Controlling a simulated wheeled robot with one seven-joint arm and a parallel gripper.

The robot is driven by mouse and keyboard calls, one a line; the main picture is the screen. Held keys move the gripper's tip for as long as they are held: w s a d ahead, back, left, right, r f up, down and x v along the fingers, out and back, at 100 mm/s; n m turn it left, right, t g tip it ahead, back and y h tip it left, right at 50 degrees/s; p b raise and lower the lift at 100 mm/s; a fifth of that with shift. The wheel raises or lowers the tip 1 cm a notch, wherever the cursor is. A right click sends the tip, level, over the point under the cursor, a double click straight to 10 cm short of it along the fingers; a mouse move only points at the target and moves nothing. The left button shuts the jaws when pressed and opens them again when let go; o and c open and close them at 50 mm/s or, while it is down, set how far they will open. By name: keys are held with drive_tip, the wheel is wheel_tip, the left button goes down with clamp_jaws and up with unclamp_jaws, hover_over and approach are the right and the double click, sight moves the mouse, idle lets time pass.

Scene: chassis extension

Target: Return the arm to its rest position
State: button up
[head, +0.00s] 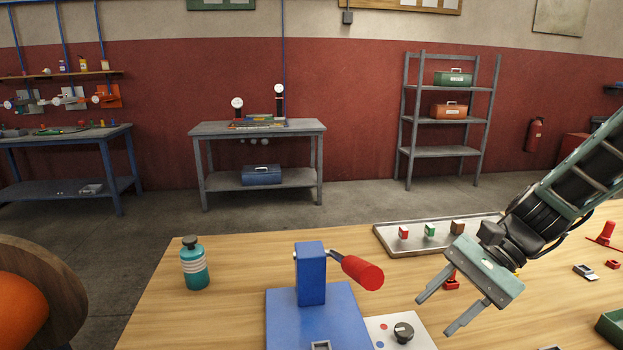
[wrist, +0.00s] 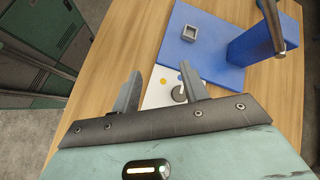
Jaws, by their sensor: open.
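My gripper (head: 447,303) comes in from the right in the head view, above the wooden table (head: 230,262). Its two fingers are apart with nothing between them. In the wrist view my gripper (wrist: 157,92) also shows open, with the white panel and its dark knob (wrist: 180,94) seen beyond the fingers. A blue fixture (head: 311,275) with a red-handled lever (head: 362,272) stands left of my gripper. The dark knob (head: 403,331) on the white panel is below and left of the fingers.
A tray (head: 390,247) with small coloured blocks lies behind my gripper. A small red part (head: 452,285) is close beside the fingers. Several red pieces and a green bin (head: 611,326) are at the right.

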drive_tip(key=s+a+n+t+h, duration=0.1)
drive_tip(key=s+a+n+h, duration=0.2)
drive_tip(key=s+n, duration=0.5)
drive_tip(key=s+a+r+n+t+h, duration=0.1)
drive_tip(key=s+a+n+h, duration=0.2)
drive_tip(key=s+n, duration=0.6)
drive_tip(key=shift+a+r+h, duration=0.15)
drive_tip(key=shift+a+h, duration=0.15)
drive_tip(key=shift+h, duration=1)
